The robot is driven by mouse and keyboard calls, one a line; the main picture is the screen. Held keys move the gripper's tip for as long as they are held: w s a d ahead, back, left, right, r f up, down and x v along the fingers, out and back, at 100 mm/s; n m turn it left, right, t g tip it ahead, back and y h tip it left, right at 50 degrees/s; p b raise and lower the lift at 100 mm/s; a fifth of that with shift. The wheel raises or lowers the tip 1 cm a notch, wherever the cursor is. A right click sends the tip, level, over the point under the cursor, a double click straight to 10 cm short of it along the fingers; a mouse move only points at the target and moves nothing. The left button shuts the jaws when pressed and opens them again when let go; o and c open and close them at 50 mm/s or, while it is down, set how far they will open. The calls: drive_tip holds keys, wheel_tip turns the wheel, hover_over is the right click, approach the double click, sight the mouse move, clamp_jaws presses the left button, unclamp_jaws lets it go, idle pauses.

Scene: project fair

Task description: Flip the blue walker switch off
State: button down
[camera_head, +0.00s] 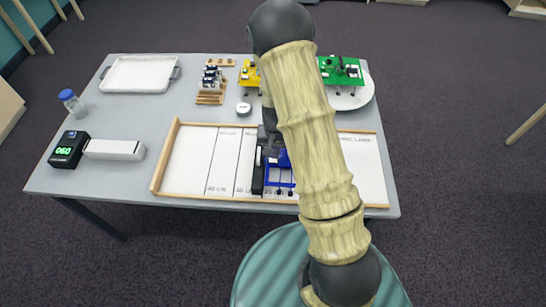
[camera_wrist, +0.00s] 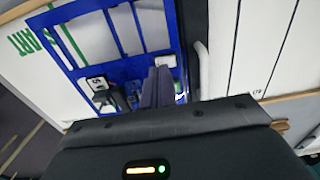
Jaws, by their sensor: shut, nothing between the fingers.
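The blue walker (camera_head: 281,175) stands on the white track board, partly hidden behind my arm. In the wrist view its blue frame (camera_wrist: 77,47) fills the upper left, with small dark and white parts on it, one carrying a white label (camera_wrist: 97,83). I cannot tell for certain which part is the switch or how it is set. My gripper (camera_wrist: 160,88) is shut and empty, its fingers over the walker's frame beside the small parts. Whether they touch it I cannot tell. In the head view my gripper (camera_head: 269,147) is mostly hidden by my arm.
The wood-edged track (camera_head: 222,150) has distance lines.

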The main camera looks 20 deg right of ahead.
drive_tip(key=shift+r+p, duration=1.8)
drive_tip(key=shift+r, duration=0.7)
drive_tip(key=s+r+n+t, duration=0.1)
drive_tip(key=s+r, duration=0.6)
drive_tip(key=r, duration=0.2)
drive_tip(key=s+r+n+t, duration=0.1)
drive_tip(key=s+r+n, duration=0.1)
drive_tip(key=s+r, duration=0.5)
wheel_tip(320, 180, up, 4)
drive_tip(key=shift+s+f+n+t, duration=0.2)
drive_tip(key=shift+n+t, duration=0.1)
